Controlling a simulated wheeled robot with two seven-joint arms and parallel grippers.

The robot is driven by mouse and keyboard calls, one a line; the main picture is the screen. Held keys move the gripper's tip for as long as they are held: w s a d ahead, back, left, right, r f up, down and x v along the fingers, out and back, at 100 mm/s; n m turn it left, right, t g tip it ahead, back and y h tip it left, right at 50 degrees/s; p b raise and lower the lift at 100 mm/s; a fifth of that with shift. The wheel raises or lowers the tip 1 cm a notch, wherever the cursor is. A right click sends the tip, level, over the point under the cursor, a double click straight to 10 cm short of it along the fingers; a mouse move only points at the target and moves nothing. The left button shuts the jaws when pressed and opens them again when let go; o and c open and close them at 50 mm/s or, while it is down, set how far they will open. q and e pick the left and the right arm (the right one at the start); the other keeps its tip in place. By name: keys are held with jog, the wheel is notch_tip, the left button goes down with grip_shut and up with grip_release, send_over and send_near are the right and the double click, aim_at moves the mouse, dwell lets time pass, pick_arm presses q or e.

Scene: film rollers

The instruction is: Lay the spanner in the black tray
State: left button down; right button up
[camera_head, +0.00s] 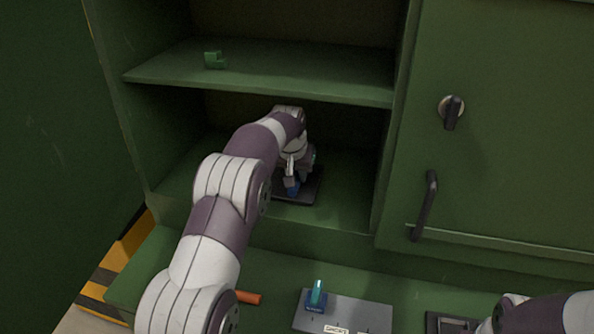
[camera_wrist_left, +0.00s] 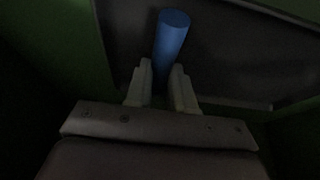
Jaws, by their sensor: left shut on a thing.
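My left gripper (camera_head: 292,184) reaches into the lower compartment of the green cabinet. It is shut on a blue cylindrical thing (camera_head: 293,190), likely the spanner's handle; no jaw end of a spanner can be made out. The black tray (camera_head: 307,194) lies on the compartment floor, directly below and around the gripper. In the left wrist view the blue cylinder (camera_wrist_left: 171,36) stands out between the two fingers (camera_wrist_left: 161,88), with the dark tray (camera_wrist_left: 235,55) behind it. Whether the held thing touches the tray is hidden.
A shelf (camera_head: 270,72) runs above my left arm, with a small green block (camera_head: 214,60) on it. On the lower ledge are an orange handle (camera_head: 248,297), a grey plate (camera_head: 355,314) with a teal-blue piece (camera_head: 316,296), and a dark frame (camera_head: 447,322). The cabinet door (camera_head: 510,130) is shut.

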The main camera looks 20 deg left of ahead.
pick_arm(q)
jog(key=shift+s, duration=0.1)
jog(key=shift+f, duration=0.1)
jog(key=c, duration=1)
grip_release()
